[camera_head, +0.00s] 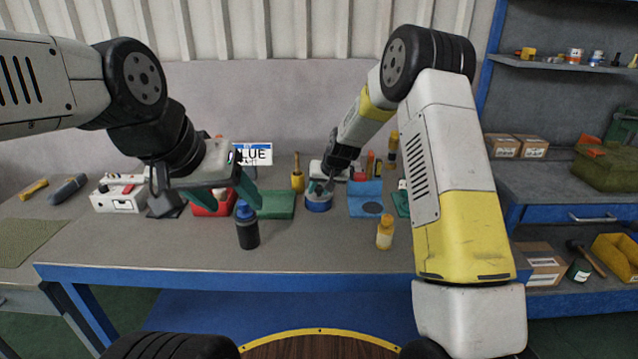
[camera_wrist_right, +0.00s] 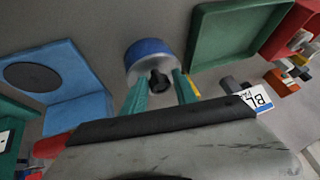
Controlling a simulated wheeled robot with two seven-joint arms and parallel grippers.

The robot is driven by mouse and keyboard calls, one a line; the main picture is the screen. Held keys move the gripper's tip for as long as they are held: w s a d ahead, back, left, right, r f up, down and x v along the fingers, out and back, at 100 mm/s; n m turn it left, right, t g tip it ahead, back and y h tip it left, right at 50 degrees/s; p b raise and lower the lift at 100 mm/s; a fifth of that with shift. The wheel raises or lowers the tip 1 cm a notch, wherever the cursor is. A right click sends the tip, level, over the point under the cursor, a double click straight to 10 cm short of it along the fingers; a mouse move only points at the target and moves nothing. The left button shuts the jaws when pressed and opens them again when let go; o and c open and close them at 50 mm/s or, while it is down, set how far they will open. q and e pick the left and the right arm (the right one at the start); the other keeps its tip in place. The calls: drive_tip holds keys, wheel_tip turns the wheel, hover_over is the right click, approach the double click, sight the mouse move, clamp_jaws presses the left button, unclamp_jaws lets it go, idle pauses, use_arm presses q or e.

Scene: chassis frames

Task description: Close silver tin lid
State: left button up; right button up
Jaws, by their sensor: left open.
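A round tin (camera_head: 318,207) with a blue side stands on the workbench near its middle. In the right wrist view its blue side (camera_wrist_right: 148,48) shows above a silver lid (camera_wrist_right: 143,73) with a black knob (camera_wrist_right: 160,83). I cannot tell whether the lid sits fully down on the tin. My right gripper (camera_head: 320,188) is over the tin from above. Its teal fingers are apart, one on each side of the knob, in the right wrist view (camera_wrist_right: 160,85). My left gripper (camera_head: 222,200) is open and empty, above the bench at left.
The front bench strip is mostly clear.

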drive_tip(key=v, duration=0.7)
drive_tip(key=shift+r, duration=0.25)
drive_tip(key=shift+s, duration=0.1)
drive_tip(key=s+d+r, duration=0.4)
drive_tip(key=s+r, duration=0.4)
drive_tip(key=s+d+r, duration=0.3)
drive_tip(key=s+r, duration=0.4)
drive_tip(key=s, duration=0.1)
drive_tip(key=s+d+r, duration=0.1)
drive_tip(key=s+d, duration=0.1)
drive_tip(key=s, duration=0.9)
drive_tip(key=s+d+r+h, duration=0.1)
drive_tip(key=s+d, duration=0.2)
drive_tip(key=s, duration=0.8)
drive_tip(key=shift+d+m, duration=0.3)
drive_tip(key=shift+r, duration=0.15)
